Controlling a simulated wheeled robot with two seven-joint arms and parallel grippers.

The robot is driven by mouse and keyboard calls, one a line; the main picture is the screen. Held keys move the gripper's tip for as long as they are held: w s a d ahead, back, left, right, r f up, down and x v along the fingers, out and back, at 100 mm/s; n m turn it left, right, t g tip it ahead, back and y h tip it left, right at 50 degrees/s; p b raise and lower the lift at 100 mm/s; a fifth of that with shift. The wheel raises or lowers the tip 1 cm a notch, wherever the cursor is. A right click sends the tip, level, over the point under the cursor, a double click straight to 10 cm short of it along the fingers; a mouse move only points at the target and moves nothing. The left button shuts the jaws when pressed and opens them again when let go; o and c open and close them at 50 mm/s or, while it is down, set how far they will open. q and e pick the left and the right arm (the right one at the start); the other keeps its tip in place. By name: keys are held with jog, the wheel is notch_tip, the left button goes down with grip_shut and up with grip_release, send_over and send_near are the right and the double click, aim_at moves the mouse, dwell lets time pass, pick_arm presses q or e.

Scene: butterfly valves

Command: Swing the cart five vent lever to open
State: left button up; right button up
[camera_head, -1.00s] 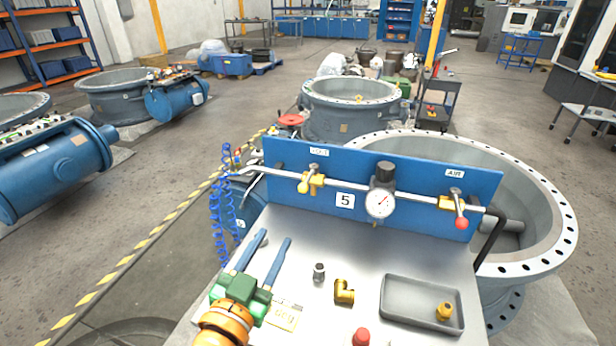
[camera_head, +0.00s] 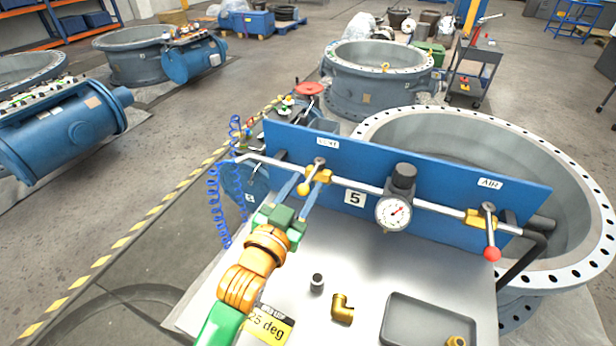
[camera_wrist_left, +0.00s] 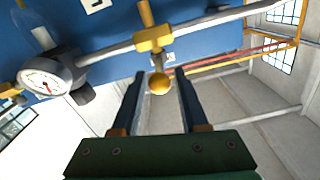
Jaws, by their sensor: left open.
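The vent lever (camera_head: 312,173) sits on a yellow valve body on the pipe of cart five's blue panel, under a plate that seems to read VENT. Its grey handle runs down across the pipe to a yellow ball knob (camera_head: 304,189). My left gripper (camera_head: 308,184) is open at the lever, with a blue finger on each side of the knob. In the left wrist view the knob (camera_wrist_left: 159,83) lies between the fingertips (camera_wrist_left: 160,75), with visible gaps on both sides. The "5" plate (camera_head: 355,198) is right of the lever. My right gripper is not in view.
A pressure gauge (camera_head: 393,212) and the red-knobbed air lever (camera_head: 490,232) are farther right on the pipe. A loose fitting (camera_head: 317,283), a brass elbow (camera_head: 342,308) and a grey tray (camera_head: 432,322) lie on the cart top. Blue coiled hoses (camera_head: 218,205) hang at its left.

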aim_at(312, 176)
pick_arm(q)
jog(key=x, duration=0.2)
jog(key=shift+w+d+f, duration=0.1)
jog(key=shift+w+f, duration=0.1)
jog(key=shift+w, duration=0.05)
jog(key=shift+s+r, duration=0.1)
jog(key=shift+s, duration=0.05)
jog(key=shift+c, duration=0.8)
grip_shut()
